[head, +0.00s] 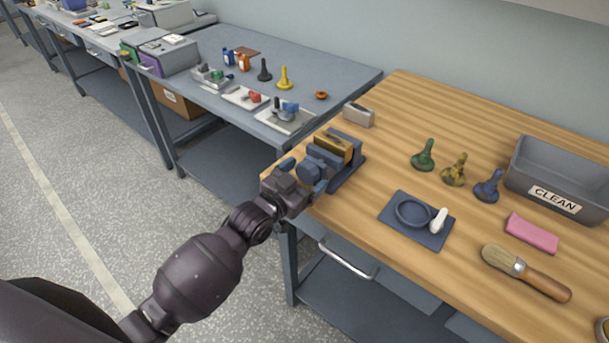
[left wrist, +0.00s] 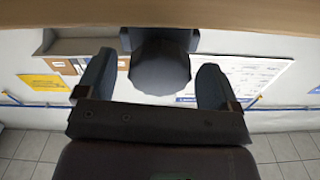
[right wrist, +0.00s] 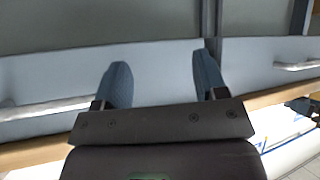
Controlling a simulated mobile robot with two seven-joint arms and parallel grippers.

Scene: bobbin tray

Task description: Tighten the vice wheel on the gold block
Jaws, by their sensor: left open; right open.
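The gold block (head: 335,146) sits in the jaws of the blue-grey vice (head: 347,172) at the left edge of the wooden bench. The vice wheel (left wrist: 160,72) shows in the left wrist view as a dark, faceted round shape. My left gripper (head: 303,175) is at the wheel's side of the vice, and in the head view it hides most of the wheel. Its open fingers stand either side of the wheel, with gaps visible on both sides. My right gripper (right wrist: 158,82) is open and empty in the right wrist view, and is out of the head view.
A small metal block (head: 359,115) lies behind the vice. To the right are a dark tray (head: 388,224), green, gold and blue pawn-like pieces (head: 453,170), a grey CLEAN bin (head: 560,170), a pink sponge (head: 532,232) and a brush (head: 530,272). A grey bench (head: 340,80) stands beyond.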

